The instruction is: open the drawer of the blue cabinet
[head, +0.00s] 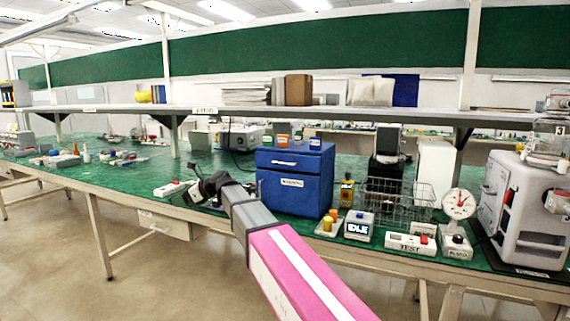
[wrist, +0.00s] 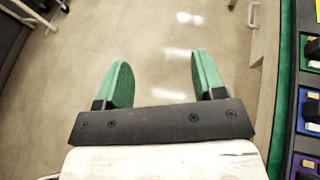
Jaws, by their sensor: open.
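The blue cabinet (head: 310,185) stands on the green bench near the middle of the head view. Its drawer (head: 272,160) is at the top of the front, with a pale horizontal handle (head: 285,163), and looks shut. Below it is a labelled blue front panel (head: 291,195). My gripper (head: 196,181) is to the left of the cabinet near the bench's front edge, apart from the drawer handle. In the wrist view my gripper (wrist: 163,76) has two green fingers spread wide, with only floor between them. The cabinet does not show clearly in the wrist view.
Small jars (head: 315,143) stand on the cabinet top. A shelf (head: 230,110) runs behind above.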

